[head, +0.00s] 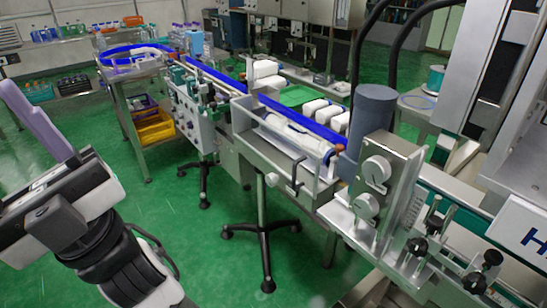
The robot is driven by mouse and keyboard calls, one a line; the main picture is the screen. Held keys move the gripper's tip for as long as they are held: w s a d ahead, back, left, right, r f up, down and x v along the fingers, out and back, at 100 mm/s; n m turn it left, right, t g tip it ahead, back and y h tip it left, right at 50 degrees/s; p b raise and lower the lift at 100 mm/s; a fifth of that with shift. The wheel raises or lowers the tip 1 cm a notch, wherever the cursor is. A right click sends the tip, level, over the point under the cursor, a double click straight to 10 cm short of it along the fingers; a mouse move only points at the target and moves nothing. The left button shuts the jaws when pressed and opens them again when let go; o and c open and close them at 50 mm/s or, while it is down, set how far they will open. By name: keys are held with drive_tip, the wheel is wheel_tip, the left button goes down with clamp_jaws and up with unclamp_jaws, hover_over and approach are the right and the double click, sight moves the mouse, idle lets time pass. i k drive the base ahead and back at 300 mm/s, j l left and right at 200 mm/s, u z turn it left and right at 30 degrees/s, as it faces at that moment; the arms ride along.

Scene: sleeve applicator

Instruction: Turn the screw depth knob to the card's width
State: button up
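Two round pale dials, an upper one (377,170) and a lower one (366,207), sit on a grey metal plate at the right centre. Black hand knobs, among them one (418,247) and another (493,258), stand on the metal rails at the lower right. I cannot tell which of these is the screw depth knob. No card with a readable width shows. My gripper (38,118) is at the left edge, far from the dials and knobs. One purple-grey finger-like part shows; its opening cannot be made out.
A conveyor with blue guide rails (220,80) runs from the back left towards the dials, with white bottles (315,107) beside it. A grey cylinder (374,108) stands behind the dials. A black-footed stand (265,232) rises from the green floor (215,250), clear at the front centre.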

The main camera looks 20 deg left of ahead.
sight(272, 179)
drive_tip(key=j+u, duration=0.2)
drive_tip(key=u, duration=1.7)
drive_tip(key=i+u, duration=0.2)
drive_tip(key=u, duration=0.2)
drive_tip(key=i+l+u, duration=0.1)
drive_tip(key=u, duration=0.25)
drive_tip(key=i+l+u, duration=0.15)
drive_tip(key=u, duration=0.25)
drive_tip(key=i+l+u, duration=0.25)
drive_tip(key=i+l, duration=0.45)
drive_tip(key=i, duration=0.1)
